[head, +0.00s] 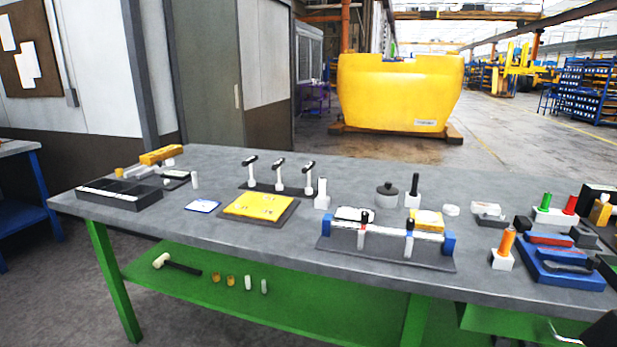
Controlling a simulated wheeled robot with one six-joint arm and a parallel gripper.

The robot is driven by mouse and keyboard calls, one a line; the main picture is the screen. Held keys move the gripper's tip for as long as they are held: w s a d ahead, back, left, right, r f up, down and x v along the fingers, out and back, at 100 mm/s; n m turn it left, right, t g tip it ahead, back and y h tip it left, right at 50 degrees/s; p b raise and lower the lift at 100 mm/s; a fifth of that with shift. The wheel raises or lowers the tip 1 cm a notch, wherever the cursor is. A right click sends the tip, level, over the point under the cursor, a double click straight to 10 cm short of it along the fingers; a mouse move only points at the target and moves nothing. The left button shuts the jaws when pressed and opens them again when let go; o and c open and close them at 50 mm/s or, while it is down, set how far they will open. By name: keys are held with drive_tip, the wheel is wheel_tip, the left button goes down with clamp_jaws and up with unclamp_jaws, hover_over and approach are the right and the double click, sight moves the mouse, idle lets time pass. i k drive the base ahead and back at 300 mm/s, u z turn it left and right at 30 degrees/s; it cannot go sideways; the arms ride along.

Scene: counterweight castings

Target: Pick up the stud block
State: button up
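Several small white blocks with upright pins stand on the grey workbench (290,240), and I cannot tell for sure which is the stud block. One white block with a black pin (413,193) stands at the middle right, next to a dark round knobbed piece (387,195). One white block with a pale pin (322,195) stands near the middle. One white block with an orange handle-like pin (503,250) stands at the right front. All are upright, with nothing gripping them. My gripper's fingers are not visible.
A grey fixture with blue ends (385,246) lies at the front. A yellow plate (258,205), a black divided tray (120,194) and a blue tray (562,270) also occupy the bench. A dark shape fills the bottom right corner. Bare bench shows front left of centre.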

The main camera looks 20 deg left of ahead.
sight(494, 221)
drive_tip(key=u, duration=0.05)
drive_tip(key=i, duration=1.7)
drive_tip(key=u, duration=0.45)
